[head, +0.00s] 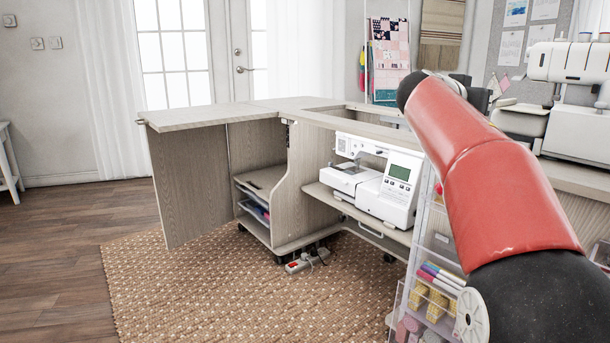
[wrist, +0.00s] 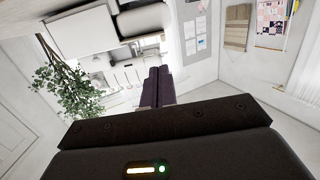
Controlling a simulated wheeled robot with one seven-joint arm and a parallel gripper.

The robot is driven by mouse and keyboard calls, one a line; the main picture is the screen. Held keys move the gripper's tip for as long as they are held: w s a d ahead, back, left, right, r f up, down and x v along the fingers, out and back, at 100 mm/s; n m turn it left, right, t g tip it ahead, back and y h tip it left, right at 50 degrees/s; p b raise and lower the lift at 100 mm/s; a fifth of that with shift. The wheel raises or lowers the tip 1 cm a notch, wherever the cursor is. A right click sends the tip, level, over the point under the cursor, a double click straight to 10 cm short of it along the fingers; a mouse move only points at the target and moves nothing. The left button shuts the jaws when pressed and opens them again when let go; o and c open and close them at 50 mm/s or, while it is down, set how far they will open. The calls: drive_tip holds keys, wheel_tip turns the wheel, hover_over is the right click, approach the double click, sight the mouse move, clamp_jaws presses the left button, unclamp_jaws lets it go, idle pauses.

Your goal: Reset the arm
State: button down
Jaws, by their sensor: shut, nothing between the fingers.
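My arm (head: 490,170), red with black joints, rises from the lower right of the head view and leans up and to the left in front of the sewing cabinet. Its far end hides part of the right side of the scene. My gripper (wrist: 158,72) shows in the wrist view as two dark fingers side by side, shut with nothing between them. It points into open air and touches nothing that I can see. In the head view I cannot make out the fingers.
The sewing cabinet (head: 180,117) stands open with a white sewing machine (head: 372,184) on its inner shelf. A clear rack (head: 398,300) of supplies is close beside my arm. A serger (head: 570,62) stands at the right. The woven rug (head: 190,290) has clear room.

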drive_tip(key=s+a+f+n+g+y, duration=0.2)
drive_tip(key=s+a+f+n+y, duration=0.3)
drive_tip(key=s+f, duration=0.7)
drive_tip(key=s+a+f+n+g+y, duration=0.15)
drive_tip(key=s+a+f+y, duration=0.25)
drive_tip(key=s+a+f, duration=0.55)
drive_tip(key=s+a+f+n+g+y, duration=0.2)
drive_tip(key=s+a+f+n+y, duration=0.2)
drive_tip(key=s+f, duration=1)
wheel_tip(320, 180, up, 14)
drive_tip(key=p, duration=1.3)
drive_tip(key=shift+w+f, duration=0.2)
drive_tip(key=shift+d+m+t, duration=0.1)
drive_tip(key=shift+m+t, duration=0.15)
